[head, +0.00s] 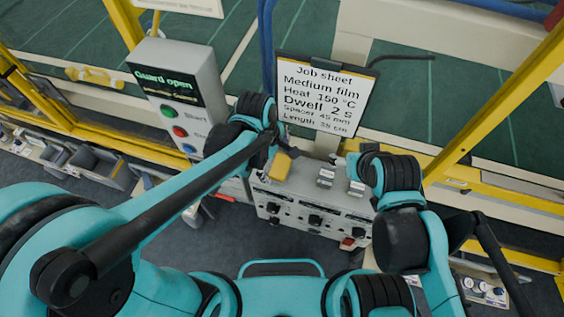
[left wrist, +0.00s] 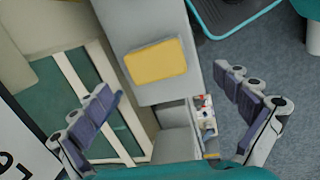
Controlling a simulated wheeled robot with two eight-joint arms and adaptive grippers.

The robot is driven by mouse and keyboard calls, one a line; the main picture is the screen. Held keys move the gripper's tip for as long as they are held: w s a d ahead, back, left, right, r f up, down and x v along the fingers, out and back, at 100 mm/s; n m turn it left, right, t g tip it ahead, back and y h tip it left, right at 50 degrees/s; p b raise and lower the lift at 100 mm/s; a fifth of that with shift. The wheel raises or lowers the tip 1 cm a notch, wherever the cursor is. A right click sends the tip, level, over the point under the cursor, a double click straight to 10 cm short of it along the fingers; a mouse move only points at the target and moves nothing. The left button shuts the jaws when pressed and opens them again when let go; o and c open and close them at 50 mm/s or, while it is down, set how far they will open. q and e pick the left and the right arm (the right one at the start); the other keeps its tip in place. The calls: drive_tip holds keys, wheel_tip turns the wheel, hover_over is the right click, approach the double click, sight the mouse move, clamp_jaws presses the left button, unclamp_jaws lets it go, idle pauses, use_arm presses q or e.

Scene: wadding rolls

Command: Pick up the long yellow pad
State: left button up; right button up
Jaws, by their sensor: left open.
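The yellow pad (head: 280,166) lies on the left end of the grey control panel's top in the head view. In the left wrist view the yellow pad (left wrist: 156,62) lies flat on a grey surface, beyond and between the fingers. My left gripper (head: 284,132) is just above and behind the pad in the head view, partly hidden by its own wrist. In the left wrist view my left gripper (left wrist: 169,84) is open and empty, its fingers wide apart. My right gripper (head: 343,160) shows only in part beside the panel's right end; its opening is unclear.
The grey panel (head: 310,215) carries black knobs and two small switch blocks (head: 326,177) right of the pad. The job sheet (head: 323,93) stands behind it. A grey box marked "Guard open" (head: 177,95) stands at the left. Yellow rails (head: 500,105) frame both sides.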

sight(280, 166)
use_arm(q)
drive_tip(key=shift+s+f, duration=0.25)
drive_tip(key=shift+f, duration=0.3)
drive_tip(key=f, duration=0.1)
drive_tip(key=w+f, duration=0.1)
drive_tip(key=d+f+b, duration=0.1)
drive_tip(key=f, duration=0.1)
drive_tip(key=shift+w, duration=0.4)
drive_tip(key=shift+f, duration=0.2)
drive_tip(key=shift+s+a, duration=0.1)
drive_tip(key=shift+s, duration=0.2)
drive_tip(key=shift+w, duration=0.15)
drive_tip(key=c, duration=1.1)
drive_tip(key=shift+c, duration=0.9)
use_arm(e)
drive_tip(key=shift+f, duration=0.6)
use_arm(q)
drive_tip(key=shift+r, duration=0.1)
